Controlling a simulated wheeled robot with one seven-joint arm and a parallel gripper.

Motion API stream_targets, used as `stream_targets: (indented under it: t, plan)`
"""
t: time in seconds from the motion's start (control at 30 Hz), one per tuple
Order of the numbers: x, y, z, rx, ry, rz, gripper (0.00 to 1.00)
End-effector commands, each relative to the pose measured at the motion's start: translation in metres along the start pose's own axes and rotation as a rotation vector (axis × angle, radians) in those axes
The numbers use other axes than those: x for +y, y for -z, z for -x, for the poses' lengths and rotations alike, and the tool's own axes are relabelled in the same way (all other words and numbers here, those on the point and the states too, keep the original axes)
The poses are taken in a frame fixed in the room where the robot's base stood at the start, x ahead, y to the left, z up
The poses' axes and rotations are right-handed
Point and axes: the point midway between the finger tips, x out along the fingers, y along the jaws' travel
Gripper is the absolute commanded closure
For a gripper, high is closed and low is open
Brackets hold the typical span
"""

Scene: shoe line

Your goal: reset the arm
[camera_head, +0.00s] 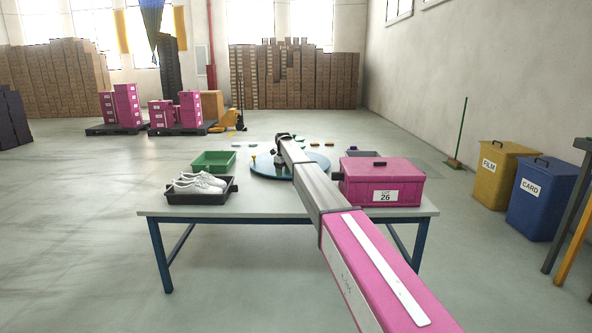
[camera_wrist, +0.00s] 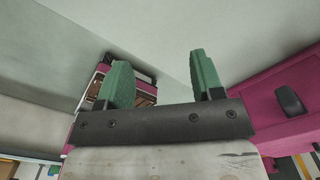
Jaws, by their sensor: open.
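My arm reaches forward from the lower right over the work table (camera_head: 240,211) in the head view. My gripper (camera_wrist: 160,70) shows in the wrist view with two green fingers spread apart and nothing between them. I cannot make out the gripper in the head view. A closed pink box (camera_head: 358,190) labelled 26 stands at the right of the table. In the wrist view a pink box (camera_wrist: 262,92) with a black handle lies right of the fingers, apart from them. A pink-edged thing behind the left finger is partly hidden and unclear.
At the table's left are a black tray (camera_head: 190,199) holding white shoes (camera_head: 200,183) and a green bin (camera_head: 208,169). A blue round turntable (camera_head: 264,174) sits behind my arm. Yellow (camera_head: 492,185) and blue (camera_head: 532,208) bins stand on the floor at right.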

Motion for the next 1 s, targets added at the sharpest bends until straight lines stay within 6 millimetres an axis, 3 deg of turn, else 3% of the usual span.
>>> stream_targets:
  t: [0.27, 0.47, 0.57, 0.8, 1.0]
  plan:
    - [0.016, 0.051, -0.029, 0.001, -0.001, 0.158, 0.39]
    - [0.034, 0.107, -0.060, 0.001, -0.001, 0.340, 0.39]
    - [0.049, 0.146, -0.080, 0.001, -0.001, 0.471, 0.39]
    - [0.101, 0.271, -0.134, 0.000, -0.001, 0.903, 0.39]
    - [0.152, 0.371, -0.167, 0.000, 0.001, 1.277, 0.39]
